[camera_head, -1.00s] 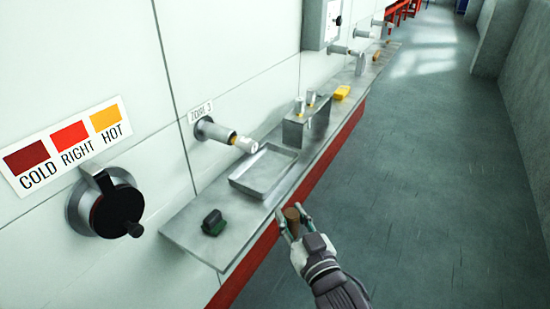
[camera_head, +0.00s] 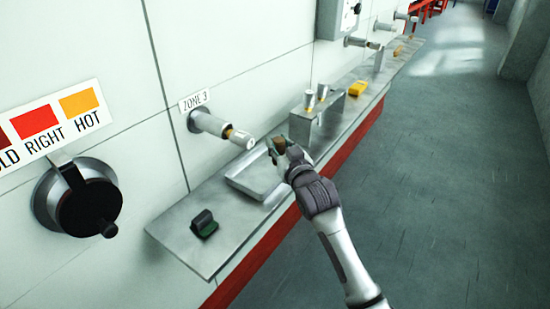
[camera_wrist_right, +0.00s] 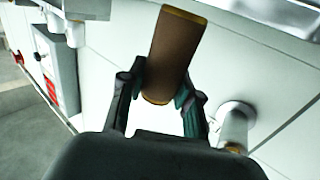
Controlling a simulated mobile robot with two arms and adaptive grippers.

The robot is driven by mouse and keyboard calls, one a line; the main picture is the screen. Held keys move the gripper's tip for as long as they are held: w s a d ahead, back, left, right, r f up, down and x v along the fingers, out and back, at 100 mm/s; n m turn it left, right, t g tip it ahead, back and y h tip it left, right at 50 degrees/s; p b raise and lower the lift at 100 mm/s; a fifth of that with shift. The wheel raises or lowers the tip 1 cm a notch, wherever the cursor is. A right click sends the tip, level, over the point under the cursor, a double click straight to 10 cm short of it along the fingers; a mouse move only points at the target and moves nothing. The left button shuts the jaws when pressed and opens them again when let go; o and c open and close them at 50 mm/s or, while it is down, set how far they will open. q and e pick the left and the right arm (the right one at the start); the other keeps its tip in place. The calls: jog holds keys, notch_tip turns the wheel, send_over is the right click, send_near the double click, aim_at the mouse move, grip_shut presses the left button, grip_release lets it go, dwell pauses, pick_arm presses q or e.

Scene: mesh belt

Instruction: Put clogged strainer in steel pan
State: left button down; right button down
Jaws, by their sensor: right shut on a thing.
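My right gripper (camera_head: 278,148) is shut on a brown cylinder with a yellowish rim, the clogged strainer (camera_head: 279,145). In the right wrist view the strainer (camera_wrist_right: 173,55) stands out between the two fingers (camera_wrist_right: 160,95). In the head view the gripper is over the far right part of the steel pan (camera_head: 240,183), a shallow grey tray on the ledge, and hides part of it. The strainer appears above the pan; I cannot tell how high. My left gripper is not in view.
The steel ledge (camera_head: 185,222) runs along the white wall. A dark green object (camera_head: 204,224) lies near its front end. A pipe fitting (camera_head: 215,127) juts from the wall above the pan. A metal stand (camera_head: 303,127) with two cylinders and a yellow block (camera_head: 358,89) are farther along.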

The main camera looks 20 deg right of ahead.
jog(key=shift+w+a+f, duration=0.25)
jog(key=shift+w+f, duration=0.1)
jog(key=shift+w, duration=0.35)
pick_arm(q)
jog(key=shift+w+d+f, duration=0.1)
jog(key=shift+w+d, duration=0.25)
pick_arm(e)
jog(key=shift+f, duration=2.05)
jog(key=shift+f, duration=0.1)
jog(key=c, duration=0.8)
grip_release()
jog(key=shift+s, duration=0.1)
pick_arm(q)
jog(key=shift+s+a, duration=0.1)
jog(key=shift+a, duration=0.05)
pick_arm(e)
jog(key=s, duration=1.1)
jog(key=shift+s+d, duration=0.4)
jog(key=shift+d, duration=0.05)
